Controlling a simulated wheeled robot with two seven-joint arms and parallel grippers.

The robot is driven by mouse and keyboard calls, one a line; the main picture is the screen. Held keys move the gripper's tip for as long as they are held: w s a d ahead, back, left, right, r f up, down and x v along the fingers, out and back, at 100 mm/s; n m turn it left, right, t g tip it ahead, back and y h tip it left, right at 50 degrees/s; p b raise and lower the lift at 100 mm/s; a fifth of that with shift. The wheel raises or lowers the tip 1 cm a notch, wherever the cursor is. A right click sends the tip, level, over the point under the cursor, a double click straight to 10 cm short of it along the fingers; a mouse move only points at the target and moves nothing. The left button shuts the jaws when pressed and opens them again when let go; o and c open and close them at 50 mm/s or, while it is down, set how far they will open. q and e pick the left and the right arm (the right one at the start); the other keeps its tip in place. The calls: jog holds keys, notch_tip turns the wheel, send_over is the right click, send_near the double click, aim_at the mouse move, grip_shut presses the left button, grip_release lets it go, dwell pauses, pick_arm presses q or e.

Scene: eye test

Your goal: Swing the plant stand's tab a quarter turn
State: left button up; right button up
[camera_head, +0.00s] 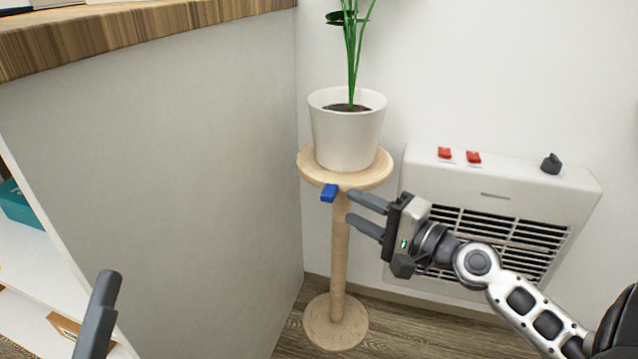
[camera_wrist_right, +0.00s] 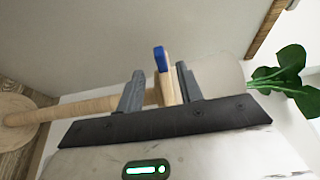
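The plant stand (camera_head: 338,245) is pale wood with a round top, a thin post and a round foot. In the right wrist view the tab (camera_wrist_right: 160,58) shows between and slightly beyond the fingertips (camera_wrist_right: 160,70), with no clear contact. My left gripper (camera_head: 101,312) shows only partly at the lower left, so its opening cannot be told.
A white pot (camera_head: 346,135) with a green plant stands on the top. A white heater (camera_head: 500,190) with red switches and a dark knob is on the wall behind my right arm. A grey panel (camera_head: 170,150) under a wooden counter (camera_head: 130,35) closes off the left.

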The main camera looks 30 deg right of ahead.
aim_at(323, 192)
pick_arm(q)
notch_tip(323, 192, down, 4)
jog(key=n+g+y, duration=0.1)
jog(key=n+y+p, duration=0.1)
jog(key=n, duration=0.1)
jog(key=shift+w+d+r+n+g, duration=0.1)
jog(key=shift+r+n+g, duration=0.1)
jog(key=shift+n+g, duration=0.15)
pick_arm(e)
jog(key=x, duration=0.7)
jog(key=shift+w, duration=0.3)
pick_arm(q)
jog(key=shift+f+y+p, duration=0.15)
jog(key=shift+y+p, duration=0.15)
pick_arm(e)
jog(key=shift+w+a, duration=0.25)
jog(key=shift+w, duration=0.35)
grip_shut()
